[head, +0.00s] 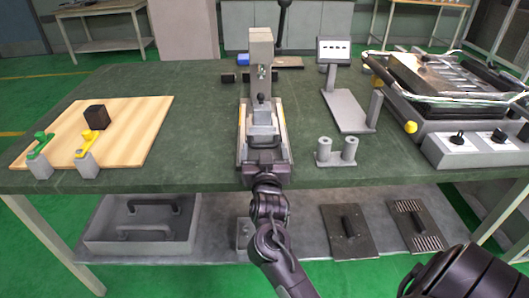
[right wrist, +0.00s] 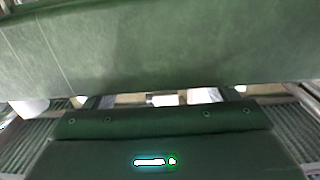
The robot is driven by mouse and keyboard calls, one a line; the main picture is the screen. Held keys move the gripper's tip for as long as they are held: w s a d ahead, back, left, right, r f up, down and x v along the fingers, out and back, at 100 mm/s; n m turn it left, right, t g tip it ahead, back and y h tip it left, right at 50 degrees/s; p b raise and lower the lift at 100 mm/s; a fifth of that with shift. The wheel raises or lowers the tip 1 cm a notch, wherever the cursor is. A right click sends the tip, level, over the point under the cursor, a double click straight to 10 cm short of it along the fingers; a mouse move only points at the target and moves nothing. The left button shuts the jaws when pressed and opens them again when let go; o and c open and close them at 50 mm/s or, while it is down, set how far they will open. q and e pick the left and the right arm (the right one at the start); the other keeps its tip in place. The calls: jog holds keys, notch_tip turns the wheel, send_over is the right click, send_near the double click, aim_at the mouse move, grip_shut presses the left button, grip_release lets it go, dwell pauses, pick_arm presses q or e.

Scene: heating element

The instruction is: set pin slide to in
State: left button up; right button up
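A grey upright fixture (head: 260,50) stands near the middle of the green table. A grey slide-like assembly (head: 263,117) with a small dark knob (head: 261,98) extends from it toward the front edge. I cannot tell surely which part is the pin slide or its position. My right gripper (head: 265,160) is at the near end of this assembly, over the front table edge. Its fingers do not stand out from the fixture, so its opening and any contact are unclear. The right wrist view shows no clear fingers or slide. My left gripper is not in view.
A wooden board (head: 140,125) with a dark block (head: 97,117) and green and yellow clamps lies left. A grey bracket (head: 350,112) and twin posts (head: 337,151) stand right of the fixture. A large machine (head: 450,90) fills the right side.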

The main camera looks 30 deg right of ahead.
jog(key=o, duration=0.4)
jog(key=shift+c, duration=0.2)
jog(key=v, duration=0.8)
jog(key=shift+w, duration=0.1)
